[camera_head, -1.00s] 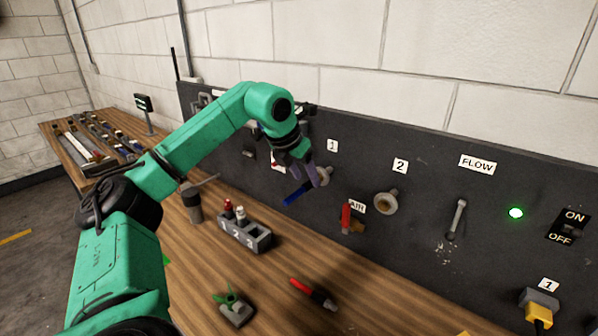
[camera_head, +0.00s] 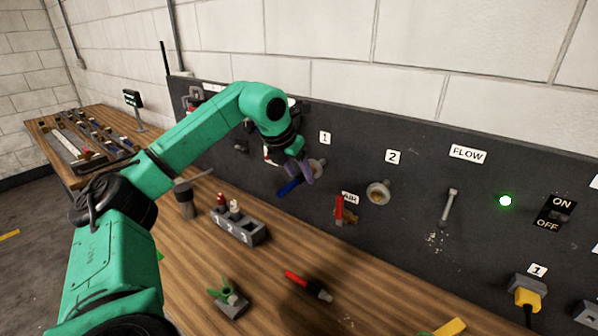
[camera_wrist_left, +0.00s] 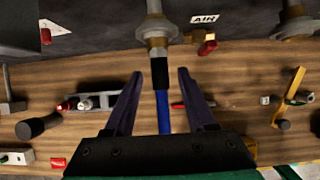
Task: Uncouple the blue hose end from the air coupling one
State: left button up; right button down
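The air coupling one (camera_head: 318,166) is a metal fitting on the dark panel below the "1" label. It also shows at the top middle of the left wrist view (camera_wrist_left: 156,30). The blue hose end (camera_wrist_left: 160,75) has a black sleeve that meets the coupling, and its blue hose (camera_head: 289,187) runs away from it. My left gripper (camera_wrist_left: 160,73) is open, with one purple finger on each side of the hose end and gaps between. In the head view my left gripper (camera_head: 303,172) partly hides the coupling and hose. My right gripper is not in view.
A red-handled AIR valve (camera_head: 340,210) and coupling two (camera_head: 378,193) are right of coupling one on the panel. A numbered grey block (camera_head: 238,228), a red-and-black tool (camera_head: 308,285) and a green-handled clamp (camera_head: 228,296) sit on the wooden bench.

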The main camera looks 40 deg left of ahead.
aim_at(286, 187)
pick_arm(q)
grip_shut()
jog(key=shift+s+f, duration=0.15)
jog(key=shift+s+d+b, duration=0.1)
jog(key=shift+s+b, duration=0.25)
jog(key=shift+s, duration=0.15)
jog(key=shift+s+b, duration=0.6)
jog(key=shift+s+d+b, duration=0.15)
jog(key=shift+s+b, duration=0.5)
jog(key=shift+s, duration=0.6)
